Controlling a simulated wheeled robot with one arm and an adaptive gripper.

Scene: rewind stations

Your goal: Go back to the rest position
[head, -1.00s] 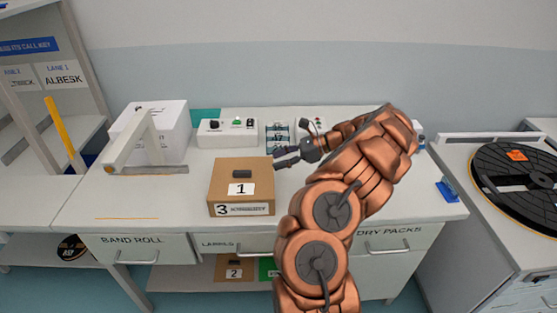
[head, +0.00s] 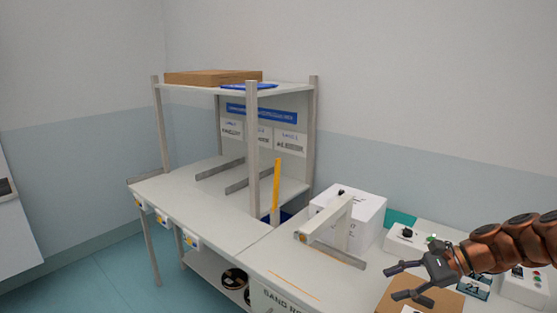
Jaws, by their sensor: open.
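My gripper (head: 396,281) is at the lower right of the head view. Its dark fingers are spread apart with nothing between them. It shows in front of or above a brown cardboard box (head: 440,300) on the white workbench. The copper arm comes in from the right edge.
A white box (head: 362,214) and a white angled stand (head: 328,222) are on the bench, with a control box (head: 405,240) behind my gripper. To the left stands a shelf table (head: 185,205) with a yellow upright bar (head: 276,187). Blue floor (head: 100,280) is clear at the lower left.

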